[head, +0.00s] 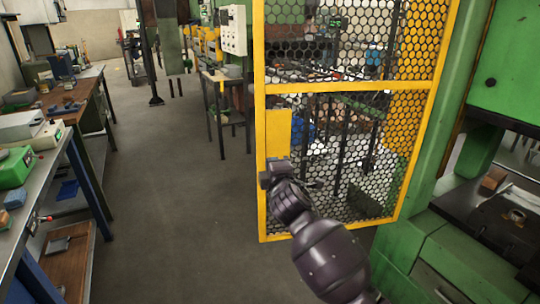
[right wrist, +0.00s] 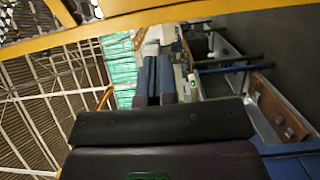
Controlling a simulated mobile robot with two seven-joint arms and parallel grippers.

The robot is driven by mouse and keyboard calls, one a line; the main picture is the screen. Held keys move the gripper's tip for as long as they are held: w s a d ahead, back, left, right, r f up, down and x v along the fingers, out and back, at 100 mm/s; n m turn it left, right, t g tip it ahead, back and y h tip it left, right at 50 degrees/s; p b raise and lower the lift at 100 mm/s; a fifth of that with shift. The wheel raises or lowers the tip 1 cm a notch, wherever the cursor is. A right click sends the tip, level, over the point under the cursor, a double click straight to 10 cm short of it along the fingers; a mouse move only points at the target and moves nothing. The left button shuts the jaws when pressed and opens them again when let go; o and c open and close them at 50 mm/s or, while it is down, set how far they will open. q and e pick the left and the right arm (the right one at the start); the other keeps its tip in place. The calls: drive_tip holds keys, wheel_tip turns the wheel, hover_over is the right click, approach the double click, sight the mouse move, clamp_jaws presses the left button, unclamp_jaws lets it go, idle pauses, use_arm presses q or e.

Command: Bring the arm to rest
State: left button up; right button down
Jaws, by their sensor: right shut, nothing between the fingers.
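My right arm reaches up from the lower right in the head view, dark purple-grey. Its end (head: 275,173) is in front of the yellow-framed mesh guard (head: 350,87), overlapping its left post in the picture. I cannot tell whether it touches the guard. In the right wrist view, the two fingers of my right gripper (right wrist: 154,62) lie together, shut, with nothing held. My left gripper is not in view.
Green machinery (head: 425,258) stands close on the right. A workbench (head: 65,150) with tools lines the left side. The grey floor aisle (head: 165,210) between the bench and the guard is clear. A small stand (head: 222,110) is farther back.

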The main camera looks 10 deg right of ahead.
drive_tip(key=s+r+m+y, duration=0.2)
drive_tip(key=s+m, duration=0.3)
drive_tip(key=s+d+f+m+g+h, duration=0.1)
drive_tip(key=s+d+f+m, duration=0.4)
drive_tip(key=s+f, duration=0.3)
drive_tip(key=s+d+f+m+g, duration=0.1)
drive_tip(key=s+d+f+m, duration=0.45)
drive_tip(key=f, duration=0.35)
drive_tip(key=s+d+f+m+g+h, duration=0.1)
drive_tip(key=s+d+f, duration=0.3)
drive_tip(key=s+f, duration=0.4)
drive_tip(key=s+d+f+m+g+h, duration=0.1)
drive_tip(key=s+d+f+g, duration=0.2)
drive_tip(key=s+f, duration=0.5)
drive_tip(key=s+d, duration=0.1)
drive_tip(key=s, duration=0.6)
drive_tip(key=shift+d+g+h, duration=0.2)
drive_tip(key=shift+g+h, duration=0.2)
drive_tip(key=shift+d+m, duration=0.1)
drive_tip(key=shift+m, duration=0.15)
